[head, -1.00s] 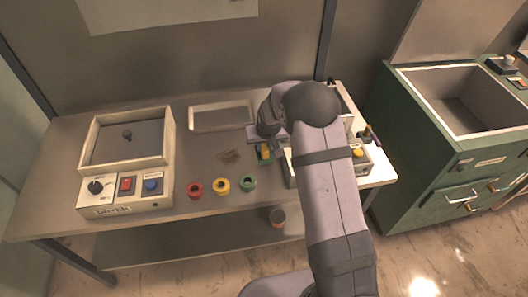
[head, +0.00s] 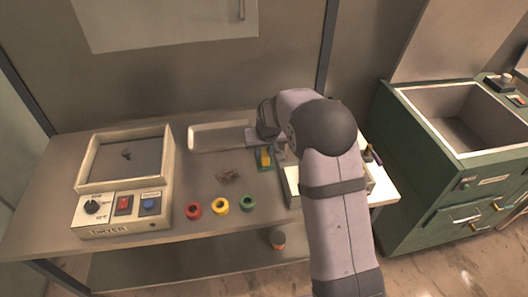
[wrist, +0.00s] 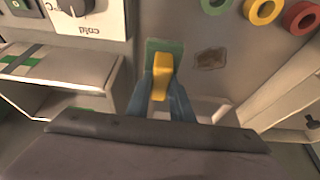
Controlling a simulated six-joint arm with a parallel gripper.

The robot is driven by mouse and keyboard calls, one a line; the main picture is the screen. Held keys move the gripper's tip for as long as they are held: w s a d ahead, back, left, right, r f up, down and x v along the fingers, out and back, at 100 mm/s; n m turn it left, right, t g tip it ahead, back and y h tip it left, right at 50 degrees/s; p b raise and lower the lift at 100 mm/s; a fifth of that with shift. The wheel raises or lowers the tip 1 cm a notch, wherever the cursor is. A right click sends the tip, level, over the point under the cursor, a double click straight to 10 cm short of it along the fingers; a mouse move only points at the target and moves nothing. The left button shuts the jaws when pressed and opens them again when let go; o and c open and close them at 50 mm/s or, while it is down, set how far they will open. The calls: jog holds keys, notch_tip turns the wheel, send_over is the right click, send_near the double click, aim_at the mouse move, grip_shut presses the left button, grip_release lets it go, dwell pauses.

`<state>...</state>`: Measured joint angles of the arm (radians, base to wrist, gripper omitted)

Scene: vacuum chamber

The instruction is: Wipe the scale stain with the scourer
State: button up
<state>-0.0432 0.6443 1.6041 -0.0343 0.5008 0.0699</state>
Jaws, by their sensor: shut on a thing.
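The scourer is a green pad with a yellow grip (head: 264,157). My gripper (head: 271,150) is shut on it, and in the wrist view the gripper fingers (wrist: 162,98) sit on both sides of the yellow grip (wrist: 161,72). The green pad (wrist: 156,47) faces away from the fingers. The scale stain is a brown patch (head: 228,176) on the table, left of the scourer and nearer the table's front; it also shows in the wrist view (wrist: 211,59), right of the pad. The scourer is apart from the stain. I cannot tell its exact height above the table.
Red (head: 194,211), yellow (head: 220,206) and green (head: 248,203) rings lie along the front of the table (head: 60,185). A dryer box (head: 125,200) stands left, a pale tray (head: 215,148) behind. A pale device (head: 365,183) sits right, partly hidden by my arm. A green cabinet (head: 430,165) stands farther right.

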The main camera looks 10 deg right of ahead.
jog(key=shift+n, duration=0.6)
jog(key=a+f, duration=0.2)
jog(key=a+f+b, duration=0.1)
jog(key=f, duration=0.1)
jog(key=s+a+f+b, duration=0.1)
jog(key=a+f, duration=0.1)
jog(key=shift+a+f, duration=0.1)
jog(key=shift+a, duration=0.25)
jog(key=shift+y, duration=0.3)
jog(key=w+a, duration=0.1)
jog(key=a, duration=0.1)
jog(key=w+a+f+b, duration=0.1)
jog(key=a, duration=0.1)
jog(key=shift+w+f, duration=0.15)
jog(key=shift+w, duration=0.05)
jog(key=shift+n, duration=0.4)
jog(key=w+a, duration=0.1)
jog(key=a, duration=0.1)
jog(key=w+a+b, duration=0.1)
jog(key=shift+w+a, duration=0.15)
jog(key=shift+a, duration=0.2)
jog(key=a+r+n+g+y, duration=0.1)
jog(key=a+r+n+y, duration=0.1)
jog(key=a+r+n, duration=0.2)
jog(key=r+n, duration=0.1)
jog(key=n, duration=0.2)
jog(key=shift+w+a+r+y, duration=0.15)
jog(key=shift+a+r+y, duration=0.05)
jog(key=shift+r+y, duration=0.1)
jog(key=shift+f, duration=0.1)
